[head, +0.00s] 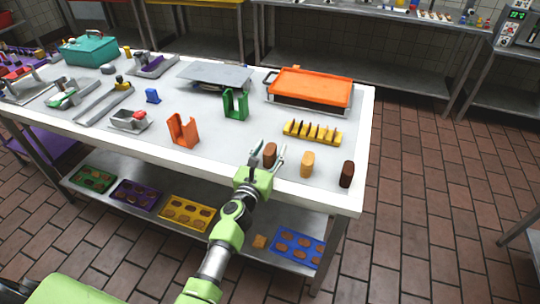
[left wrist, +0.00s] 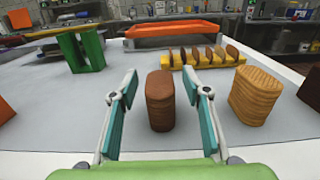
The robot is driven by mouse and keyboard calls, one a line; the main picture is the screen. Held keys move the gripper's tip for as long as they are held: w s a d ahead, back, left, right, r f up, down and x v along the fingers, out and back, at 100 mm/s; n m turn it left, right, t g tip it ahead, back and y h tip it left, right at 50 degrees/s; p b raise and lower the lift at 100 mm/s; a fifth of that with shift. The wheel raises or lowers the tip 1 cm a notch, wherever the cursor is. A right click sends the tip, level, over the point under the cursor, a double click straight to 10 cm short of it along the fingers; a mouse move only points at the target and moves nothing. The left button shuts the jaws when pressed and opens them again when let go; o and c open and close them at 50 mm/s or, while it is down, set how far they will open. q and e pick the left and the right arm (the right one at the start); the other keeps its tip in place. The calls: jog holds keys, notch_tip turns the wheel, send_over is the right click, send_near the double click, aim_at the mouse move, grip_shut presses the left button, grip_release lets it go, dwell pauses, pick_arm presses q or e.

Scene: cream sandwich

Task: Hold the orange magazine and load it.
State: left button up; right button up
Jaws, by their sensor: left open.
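The orange magazine (head: 183,131), an upright U-shaped holder, stands empty near the front middle of the table. Its edge shows at the far left of the left wrist view (left wrist: 6,110). My left gripper (head: 270,150) is open near the table's front edge, right of the magazine. Its fingers stand on either side of an upright brown cookie stack (left wrist: 160,101), with gaps visible on both sides. A tan stack (head: 307,164) and a dark brown stack (head: 347,174) stand to its right. My right gripper is out of view.
A green U-shaped holder (head: 235,105) stands behind. A yellow rack (head: 312,138) holds several cookies. An orange-topped tray (head: 310,86) lies at the back right. A grey holder (head: 130,120) stands left of the magazine. The table between magazine and stacks is clear.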

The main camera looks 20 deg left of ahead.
pick_arm(q)
jog(key=shift+s, duration=0.1)
jog(key=shift+c, duration=0.4)
jog(key=c, duration=1.1)
jog(key=shift+r, duration=0.1)
